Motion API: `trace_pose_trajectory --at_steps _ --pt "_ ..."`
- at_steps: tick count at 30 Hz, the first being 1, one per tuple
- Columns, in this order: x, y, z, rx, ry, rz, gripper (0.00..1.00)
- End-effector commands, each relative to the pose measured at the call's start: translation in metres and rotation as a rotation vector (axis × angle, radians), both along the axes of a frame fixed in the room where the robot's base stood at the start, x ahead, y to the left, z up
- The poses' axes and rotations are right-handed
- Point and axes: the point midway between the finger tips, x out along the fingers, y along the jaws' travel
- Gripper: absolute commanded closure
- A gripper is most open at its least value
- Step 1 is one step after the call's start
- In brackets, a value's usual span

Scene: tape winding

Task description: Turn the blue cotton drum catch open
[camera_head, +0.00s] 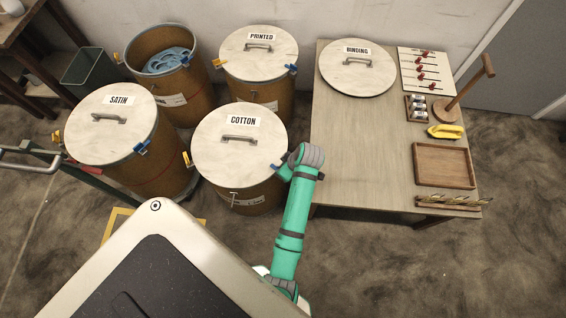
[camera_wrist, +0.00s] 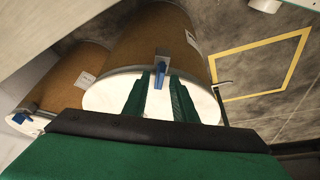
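The cotton drum (camera_head: 240,188) has a pale round lid (camera_head: 217,148) labelled COTTON, and its brown side and white lid also show in the wrist view (camera_wrist: 140,35). Its blue catch (camera_wrist: 159,74) sits on a grey bracket at the lid's rim in the wrist view. In the head view the catch is mostly hidden by my gripper (camera_head: 281,172), which is at the drum's right rim. In the wrist view my gripper (camera_wrist: 160,98) is open, with one dark green finger on each side of the blue catch. I cannot tell whether the fingers touch it.
The satin drum (camera_head: 90,138) stands left, the printed drum (camera_head: 275,68) behind, and an open drum (camera_head: 190,95) back left. A wooden table (camera_head: 345,150) close on the right bears the binding lid (camera_head: 345,80), a tray (camera_head: 443,165) and tools. Yellow floor marking (camera_wrist: 222,75) shows beside the drum.

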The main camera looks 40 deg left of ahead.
Motion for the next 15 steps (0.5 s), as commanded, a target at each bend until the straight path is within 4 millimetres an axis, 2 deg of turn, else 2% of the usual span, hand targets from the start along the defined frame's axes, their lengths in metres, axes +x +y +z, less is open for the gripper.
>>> trace_pose_trajectory --at_steps 4,12,14,15 --pt "-0.0004 0.0034 -0.0072 0.000 0.000 0.001 0.75" --pt "0.0006 0.0024 -0.0081 0.000 -0.001 -0.003 0.75" --pt "0.0009 0.0017 -0.0081 0.000 -0.001 -0.004 0.87" --pt "0.0012 0.0014 -0.0081 0.000 -0.001 -0.005 0.96"
